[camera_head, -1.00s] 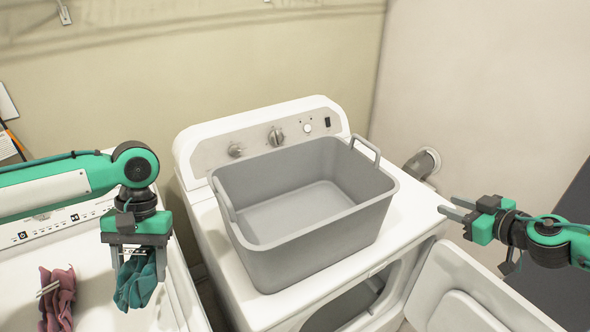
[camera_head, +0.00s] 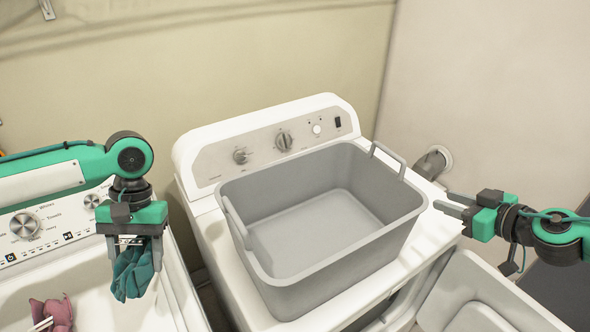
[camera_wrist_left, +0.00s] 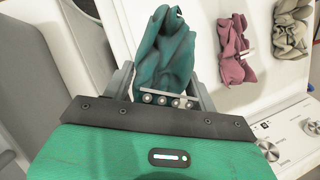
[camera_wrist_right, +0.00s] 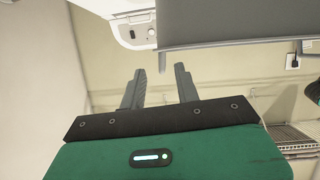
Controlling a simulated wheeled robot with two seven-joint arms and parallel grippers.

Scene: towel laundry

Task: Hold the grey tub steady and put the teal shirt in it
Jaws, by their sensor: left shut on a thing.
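The teal shirt (camera_head: 133,274) hangs bunched below my left gripper (camera_head: 134,243), which is shut on its upper part. In the left wrist view, the shirt (camera_wrist_left: 165,55) sits between the fingers. It is left of the grey tub and outside it. The grey tub (camera_head: 345,275) is upright on the right-hand white machine, and its visible inside is empty. My right gripper (camera_head: 455,205) is open and empty, just right of the tub and apart from it. In the right wrist view, its spread fingers (camera_wrist_right: 160,75) point towards the tub's grey wall (camera_wrist_right: 235,25).
A pink garment (camera_head: 55,313) lies on the left-hand machine (camera_head: 80,270). A beige garment (camera_wrist_left: 292,28) lies beyond it in the left wrist view. The right-hand machine's control panel (camera_head: 275,143) stands behind the tub. Its open door (camera_head: 480,295) is at the lower right.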

